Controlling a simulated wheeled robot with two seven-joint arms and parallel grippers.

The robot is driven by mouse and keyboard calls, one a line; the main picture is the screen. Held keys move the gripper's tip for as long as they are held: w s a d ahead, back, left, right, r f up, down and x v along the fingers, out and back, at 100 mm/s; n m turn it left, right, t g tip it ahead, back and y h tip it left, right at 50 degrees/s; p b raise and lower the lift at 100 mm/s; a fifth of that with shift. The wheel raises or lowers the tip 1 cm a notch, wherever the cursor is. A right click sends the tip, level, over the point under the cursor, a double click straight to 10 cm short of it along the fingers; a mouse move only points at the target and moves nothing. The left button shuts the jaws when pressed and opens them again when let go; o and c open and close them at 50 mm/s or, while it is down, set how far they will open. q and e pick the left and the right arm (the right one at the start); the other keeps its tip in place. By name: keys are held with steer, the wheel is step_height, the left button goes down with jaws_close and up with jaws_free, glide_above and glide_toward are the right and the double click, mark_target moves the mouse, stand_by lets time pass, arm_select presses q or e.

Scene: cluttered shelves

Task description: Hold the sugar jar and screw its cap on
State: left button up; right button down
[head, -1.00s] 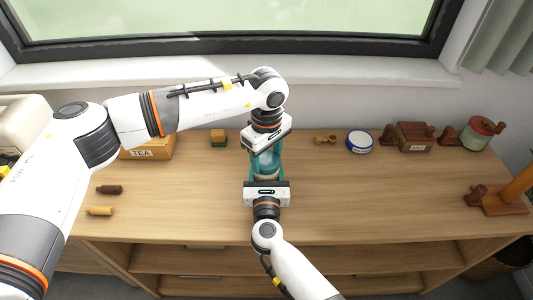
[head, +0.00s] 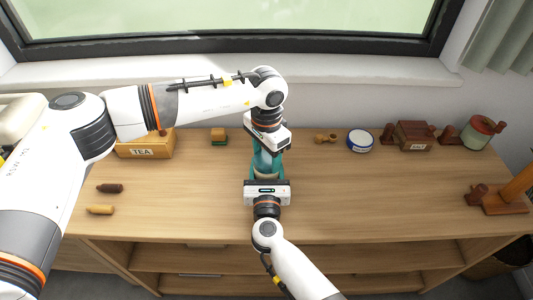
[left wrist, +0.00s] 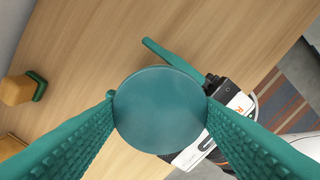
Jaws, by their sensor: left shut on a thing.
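In the left wrist view a round teal cap (left wrist: 160,110) sits between the two textured teal fingers of my left gripper, which is shut on it. In the head view my left gripper (head: 267,162) points down from above, over the sugar jar (head: 266,173). Only a small pale part of the jar shows; the cap hides it from above in the wrist view. My right gripper (head: 266,174) comes from the front at jar height, its teal fingers on both sides of the jar. Whether the cap's thread is engaged is hidden.
Two small bottle-like pieces lie front left. A blue-white round tin (head: 360,141), a brown SALT box (head: 413,136) and a glass jar (head: 475,132) stand at the right. The middle right is clear.

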arm_select(q)
steer(key=o, duration=0.9)
steer(key=shift+o, duration=0.2)
steer(key=shift+r, duration=2.3)
steer(key=shift+c, duration=0.2)
